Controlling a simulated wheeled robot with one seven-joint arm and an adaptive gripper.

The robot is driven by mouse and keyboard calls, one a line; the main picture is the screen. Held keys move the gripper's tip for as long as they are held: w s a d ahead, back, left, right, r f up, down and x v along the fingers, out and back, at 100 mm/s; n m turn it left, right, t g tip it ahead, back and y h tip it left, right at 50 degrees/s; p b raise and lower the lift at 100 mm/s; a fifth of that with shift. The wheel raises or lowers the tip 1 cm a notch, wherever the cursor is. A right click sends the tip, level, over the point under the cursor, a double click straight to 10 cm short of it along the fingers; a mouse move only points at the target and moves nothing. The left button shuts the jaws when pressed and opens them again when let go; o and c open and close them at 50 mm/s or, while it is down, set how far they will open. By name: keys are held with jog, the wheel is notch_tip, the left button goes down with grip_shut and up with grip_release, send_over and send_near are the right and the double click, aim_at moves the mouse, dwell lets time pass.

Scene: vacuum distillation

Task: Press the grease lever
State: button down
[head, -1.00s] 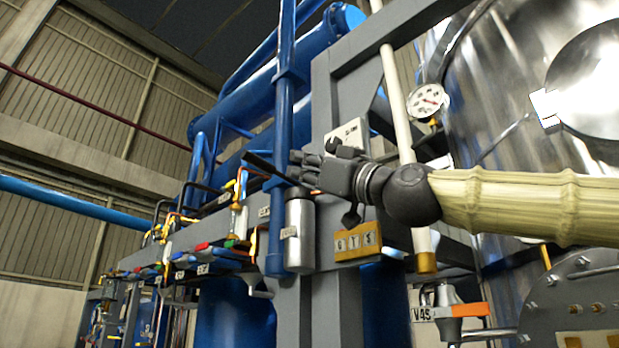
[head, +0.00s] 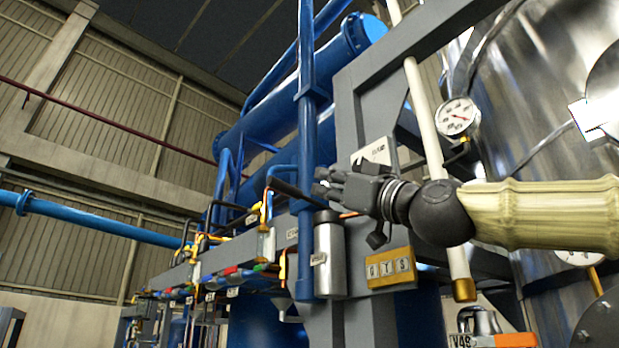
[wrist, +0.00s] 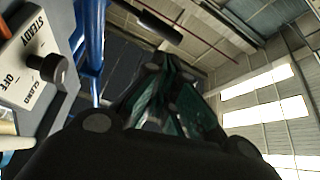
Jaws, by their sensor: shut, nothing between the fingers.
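The grease lever looks to be the black rod (head: 296,193) that slants up and left from the top of a silver canister (head: 330,262) on the grey post. My gripper (head: 324,183) is shut and empty. In the head view it shows just above and right of the rod, over the canister; I cannot tell whether it touches the rod. In the wrist view my shut fingers (wrist: 160,85) point up the picture. A black cylinder (wrist: 158,26), perhaps the lever's grip, shows beyond their tips. The rod's joint is partly hidden behind the gripper.
A blue vertical pipe (head: 306,150) runs beside the canister. A switch plate with a black knob (wrist: 53,68) is close on the left in the wrist view. A pale diagonal pipe (head: 430,150) stands behind my wrist, with a gauge (head: 458,117) to its right.

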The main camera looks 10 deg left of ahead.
jog(key=r+m+t+h+p, duration=0.1)
jog(key=r+m+p, duration=0.1)
jog(key=p, duration=0.3)
jog(key=r+m+t+h+p, duration=0.1)
jog(key=r+m+t+p, duration=0.1)
jog(key=p, duration=0.4)
jog(key=shift+w+r+m+t+h+p, duration=0.2)
jog(key=shift+r+m+t+h+p, duration=0.15)
jog(key=shift+r+m, duration=0.7)
jog(key=shift+f+m, duration=0.25)
notch_tip(320, 180, up, 5)
jog(key=p, duration=0.6)
send_over(301, 195)
jog(key=s, duration=0.4)
jog(key=shift+w+a+f+p, duration=0.1)
jog(key=shift+w+f+p, duration=0.1)
jog(key=shift+f+p, duration=1.3)
jog(key=shift+f+b, duration=0.5)
jog(key=shift+b, duration=0.1)
